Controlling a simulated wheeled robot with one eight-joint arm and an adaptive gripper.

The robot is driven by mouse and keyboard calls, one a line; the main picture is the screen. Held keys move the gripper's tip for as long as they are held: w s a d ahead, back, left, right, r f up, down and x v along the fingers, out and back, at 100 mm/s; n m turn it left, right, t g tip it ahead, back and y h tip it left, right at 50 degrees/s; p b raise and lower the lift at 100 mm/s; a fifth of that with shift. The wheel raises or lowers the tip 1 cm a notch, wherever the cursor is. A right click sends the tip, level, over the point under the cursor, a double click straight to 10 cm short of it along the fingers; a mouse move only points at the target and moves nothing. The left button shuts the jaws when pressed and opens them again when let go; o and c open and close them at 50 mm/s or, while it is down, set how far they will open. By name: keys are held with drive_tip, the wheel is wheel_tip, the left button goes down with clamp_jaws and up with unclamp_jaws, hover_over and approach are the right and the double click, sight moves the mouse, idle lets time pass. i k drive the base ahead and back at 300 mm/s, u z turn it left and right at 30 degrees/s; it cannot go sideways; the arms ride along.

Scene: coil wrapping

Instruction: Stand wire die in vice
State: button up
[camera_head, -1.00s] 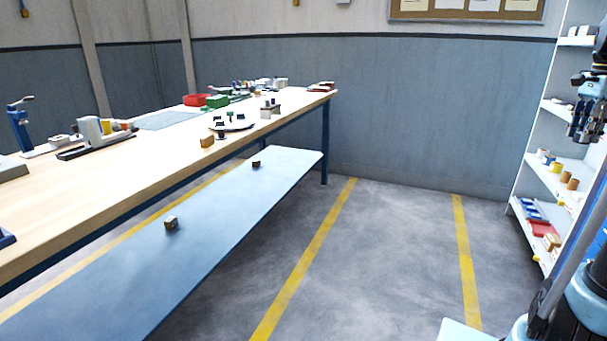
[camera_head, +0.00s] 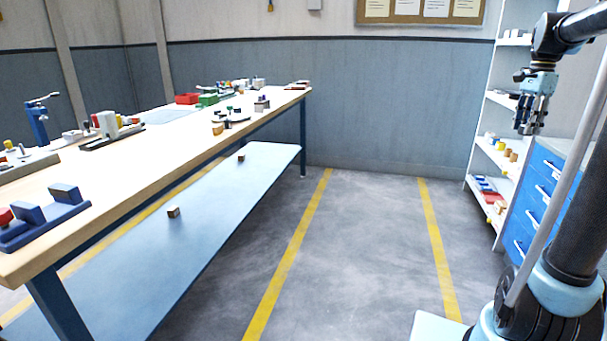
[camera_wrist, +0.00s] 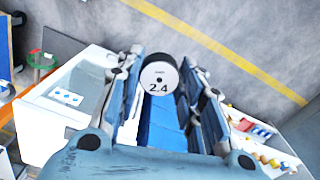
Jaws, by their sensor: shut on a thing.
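The wire die (camera_wrist: 160,76) is a short dark cylinder with a white face marked 2.4, seen in the wrist view between the fingers of my gripper (camera_wrist: 166,95). My gripper is shut on it. In the head view my gripper (camera_head: 531,122) hangs in the air at the right, in front of the shelf, far from the workbench; the die is too small to make out there. A blue fixture with two upright jaws and a red knob, apparently the vice (camera_head: 45,222), sits at the near left corner of the bench. Nothing shows between its jaws.
The long wooden workbench (camera_head: 125,172) carries several tools, with red and green bins at its far end. Its blue lower shelf (camera_head: 190,235) holds two small blocks. White shelving (camera_head: 480,150) and a blue drawer cabinet (camera_head: 535,205) stand at the right. The floor between is clear.

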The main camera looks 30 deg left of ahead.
sight(51, 211)
drive_tip(key=k, duration=1.55)
drive_tip(key=u, duration=2.3)
drive_tip(key=i, duration=1)
drive_tip(key=z, duration=0.1)
